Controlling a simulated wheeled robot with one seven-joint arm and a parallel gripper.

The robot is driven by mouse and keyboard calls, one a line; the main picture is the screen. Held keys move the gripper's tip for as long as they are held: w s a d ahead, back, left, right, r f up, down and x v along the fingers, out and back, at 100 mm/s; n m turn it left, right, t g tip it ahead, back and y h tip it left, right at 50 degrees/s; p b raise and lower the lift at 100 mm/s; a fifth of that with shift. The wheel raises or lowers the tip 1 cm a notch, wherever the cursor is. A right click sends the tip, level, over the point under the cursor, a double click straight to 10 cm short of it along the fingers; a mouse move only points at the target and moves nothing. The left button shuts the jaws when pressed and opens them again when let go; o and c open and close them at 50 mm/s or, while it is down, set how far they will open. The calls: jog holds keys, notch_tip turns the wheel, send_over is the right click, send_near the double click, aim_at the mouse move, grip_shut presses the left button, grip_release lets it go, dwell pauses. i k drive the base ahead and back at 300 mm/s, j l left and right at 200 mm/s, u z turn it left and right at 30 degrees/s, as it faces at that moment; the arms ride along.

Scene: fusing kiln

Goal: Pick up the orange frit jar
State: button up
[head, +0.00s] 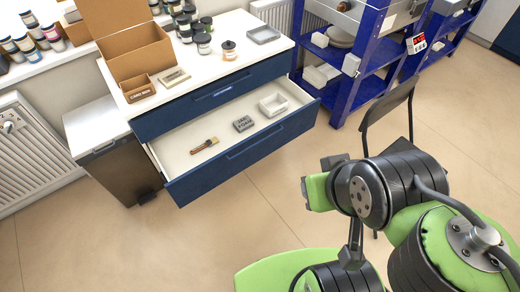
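A small jar with an orange band and a dark lid (229,50) stands upright on the white top of the blue drawer cabinet, near its middle. It looks like the orange frit jar. Nothing touches it from my side. My green and black arm fills the lower right of the head view, well apart from the cabinet. I cannot make out my gripper's fingers in this view.
Several dark-lidded jars (203,43) stand left of it, and a grey tray (263,35) lies to its right. Cardboard boxes (125,45) stand at left. The drawer (243,150) is pulled open, holding small items. A blue rack (345,95) and dark chair (390,105) are at right.

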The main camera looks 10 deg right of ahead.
aim_at(229, 55)
jog(key=i+u, duration=0.3)
jog(key=i, duration=0.25)
jog(key=i+l+u, duration=0.15)
jog(key=i+u, duration=0.2)
jog(key=i, duration=0.2)
jog(key=i+l+u, duration=0.3)
jog(key=i, duration=0.2)
